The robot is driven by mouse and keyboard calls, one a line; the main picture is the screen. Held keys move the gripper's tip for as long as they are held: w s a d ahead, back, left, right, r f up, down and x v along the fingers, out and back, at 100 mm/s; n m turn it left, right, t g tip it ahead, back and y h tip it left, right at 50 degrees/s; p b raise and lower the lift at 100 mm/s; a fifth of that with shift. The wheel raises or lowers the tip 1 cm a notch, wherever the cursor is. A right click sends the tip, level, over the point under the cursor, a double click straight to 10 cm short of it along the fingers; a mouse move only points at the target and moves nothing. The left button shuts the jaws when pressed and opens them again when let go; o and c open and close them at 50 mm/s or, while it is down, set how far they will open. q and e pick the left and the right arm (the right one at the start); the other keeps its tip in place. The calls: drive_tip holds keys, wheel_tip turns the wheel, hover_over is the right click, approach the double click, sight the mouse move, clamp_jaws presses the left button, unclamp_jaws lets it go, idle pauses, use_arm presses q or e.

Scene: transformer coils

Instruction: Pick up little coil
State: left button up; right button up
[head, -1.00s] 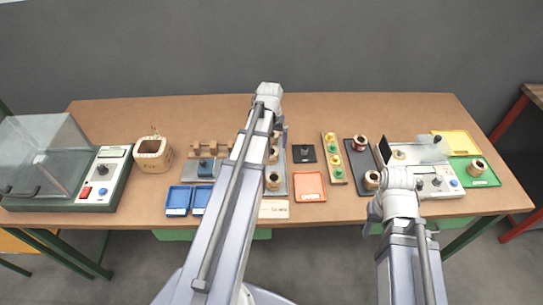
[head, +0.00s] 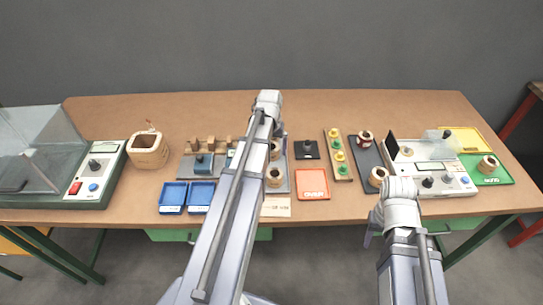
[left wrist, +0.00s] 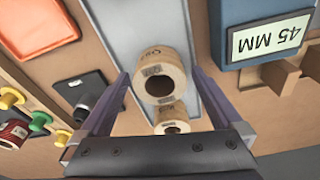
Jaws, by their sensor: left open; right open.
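Two small cardboard-coloured coils stand in a row on a grey plate (left wrist: 136,25) in the left wrist view. The bigger-looking coil (left wrist: 160,76) lies between the fingers of my left gripper (left wrist: 159,74), which is open. The second coil (left wrist: 171,119) is just past it. In the head view the front coil (head: 273,178) and the back coil (head: 275,150) show beside my left arm, which hides part of the plate and the gripper's fingers. I cannot tell whether the fingers touch a coil. My right gripper (head: 398,226) is open and empty by the table's front edge.
A large square coil (head: 148,152) stands at left. Blue trays (head: 173,197), an orange tray (head: 313,184) and a black pad (head: 307,150) lie around the plate. More coils stand on a dark tray (head: 362,160) and a green tray (head: 493,176). The table's back strip is clear.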

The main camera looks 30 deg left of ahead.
use_arm(q)
drive_tip(key=shift+r, duration=0.1)
drive_tip(key=c, duration=1.4)
drive_tip(key=shift+c, duration=0.2)
use_arm(e)
drive_tip(key=shift+r, duration=0.15)
